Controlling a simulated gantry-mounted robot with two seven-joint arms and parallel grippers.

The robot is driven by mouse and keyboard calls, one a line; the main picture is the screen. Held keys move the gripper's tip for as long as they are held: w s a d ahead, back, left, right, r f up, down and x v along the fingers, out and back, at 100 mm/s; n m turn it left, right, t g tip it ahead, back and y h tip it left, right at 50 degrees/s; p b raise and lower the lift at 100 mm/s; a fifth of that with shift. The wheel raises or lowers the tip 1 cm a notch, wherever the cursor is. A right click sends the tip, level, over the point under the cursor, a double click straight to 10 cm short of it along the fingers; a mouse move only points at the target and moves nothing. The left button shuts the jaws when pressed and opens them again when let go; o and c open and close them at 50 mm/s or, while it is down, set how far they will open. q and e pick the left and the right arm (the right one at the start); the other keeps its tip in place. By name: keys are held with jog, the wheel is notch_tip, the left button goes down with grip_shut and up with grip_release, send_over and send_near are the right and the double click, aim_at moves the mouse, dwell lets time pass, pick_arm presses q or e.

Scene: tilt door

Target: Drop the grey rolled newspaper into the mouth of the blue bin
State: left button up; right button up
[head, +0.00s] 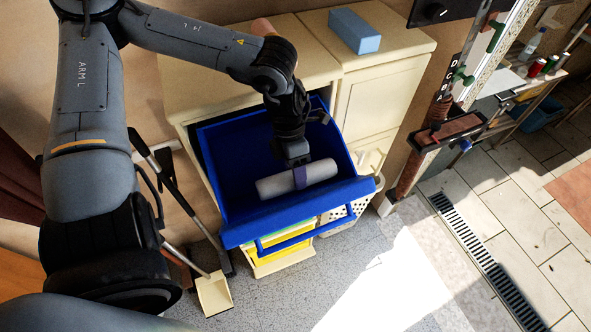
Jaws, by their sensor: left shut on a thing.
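The blue bin (236,232) is tilted out at the front of the cream cabinet, with its wide mouth facing up. The grey rolled newspaper (270,187) has a dark purple band around its middle and lies crosswise in the view, over the mouth of the bin. My left gripper (299,172) points down and is shut on the newspaper at its middle. I cannot tell how far the newspaper is above the bin's floor. My right gripper is not in view.
A light blue box (354,31) lies on top of the cream cabinet (387,72). A white perforated basket (345,217) stands right of the bin. A dustpan (214,294) and long handles stand at the left. A drain grate (487,258) runs along the floor at right.

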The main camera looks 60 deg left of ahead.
pick_arm(q)
jog(key=o, duration=1.2)
jog(key=v, duration=1)
jog(key=shift+r, duration=0.4)
jog(key=shift+r, duration=0.1)
